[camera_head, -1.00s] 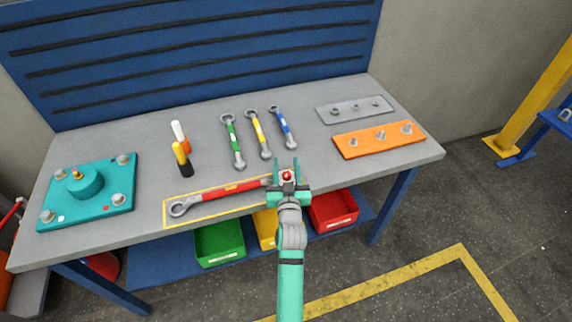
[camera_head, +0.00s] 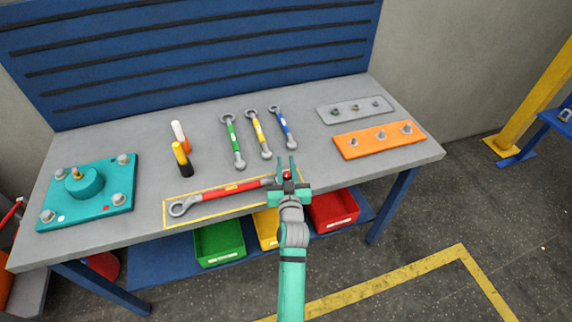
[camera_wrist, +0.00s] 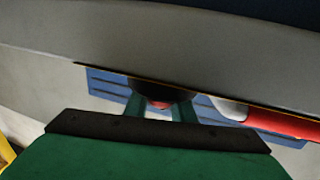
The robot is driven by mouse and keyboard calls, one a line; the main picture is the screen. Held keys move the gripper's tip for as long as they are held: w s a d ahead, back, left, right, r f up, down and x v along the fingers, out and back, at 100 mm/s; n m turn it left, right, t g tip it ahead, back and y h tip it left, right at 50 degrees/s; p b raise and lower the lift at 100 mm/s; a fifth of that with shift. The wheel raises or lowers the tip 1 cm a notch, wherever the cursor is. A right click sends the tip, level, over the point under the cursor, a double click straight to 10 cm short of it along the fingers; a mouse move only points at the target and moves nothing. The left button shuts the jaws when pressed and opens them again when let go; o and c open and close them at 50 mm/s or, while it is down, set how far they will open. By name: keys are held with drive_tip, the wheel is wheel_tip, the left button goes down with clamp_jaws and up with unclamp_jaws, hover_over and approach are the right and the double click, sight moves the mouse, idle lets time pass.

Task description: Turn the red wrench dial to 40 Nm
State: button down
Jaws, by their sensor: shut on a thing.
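The red torque wrench (camera_head: 232,188) lies flat inside a yellow outline near the front edge of the workbench, its ring head to the left. Its red dial end (camera_head: 287,174) is at the right, between the fingers of my gripper (camera_head: 286,165). In the wrist view, the two green fingers (camera_wrist: 161,108) stand on either side of a dark round part with a red tip (camera_wrist: 160,104), closed on it. The red handle (camera_wrist: 285,123) runs off to the right there. The dial's scale cannot be read.
Green, yellow and blue wrenches (camera_head: 258,133) lie behind. A teal plate (camera_head: 105,208) with bolts sits at left; an orange plate (camera_head: 380,140) and a grey plate (camera_head: 340,113) sit at right. Coloured bins (camera_head: 219,242) are below the bench.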

drive_tip(key=shift+n+y, duration=0.4)
drive_tip(key=shift+y, duration=0.4)
drive_tip(key=shift+s+a+n+g+y, duration=0.1)
drive_tip(key=shift+a+n+g+y, duration=0.35)
drive_tip(key=shift+n+y, duration=0.7)
drive_tip(key=shift+s+a+n+g+y, duration=0.15)
drive_tip(key=shift+n+g+y, duration=0.6)
drive_tip(key=shift+y, duration=0.7)
drive_tip(key=shift+s+a+n+g+y, duration=0.1)
drive_tip(key=shift+a+n+g+y, duration=0.3)
drive_tip(key=shift+n+y, duration=0.75)
drive_tip(key=n+g+y, duration=0.1)
drive_tip(key=g+y, duration=0.1)
drive_tip(key=n+g+y, duration=0.1)
drive_tip(key=y, duration=0.1)
drive_tip(key=shift+s+a+n+g, duration=0.3)
drive_tip(key=shift+s+n+g, duration=0.05)
drive_tip(key=shift+g, duration=0.05)
drive_tip(key=shift+s+a+n+g+y, duration=0.15)
drive_tip(key=shift+n+g+y, duration=0.3)
drive_tip(key=shift+g, duration=0.2)
drive_tip(key=shift+s+a+n+g+y, duration=0.15)
drive_tip(key=shift+n+g+y, duration=0.15)
drive_tip(key=shift+n+g, duration=0.3)
drive_tip(key=shift+s, duration=0.1)
drive_tip(key=c, duration=1.5)
unclamp_jaws()
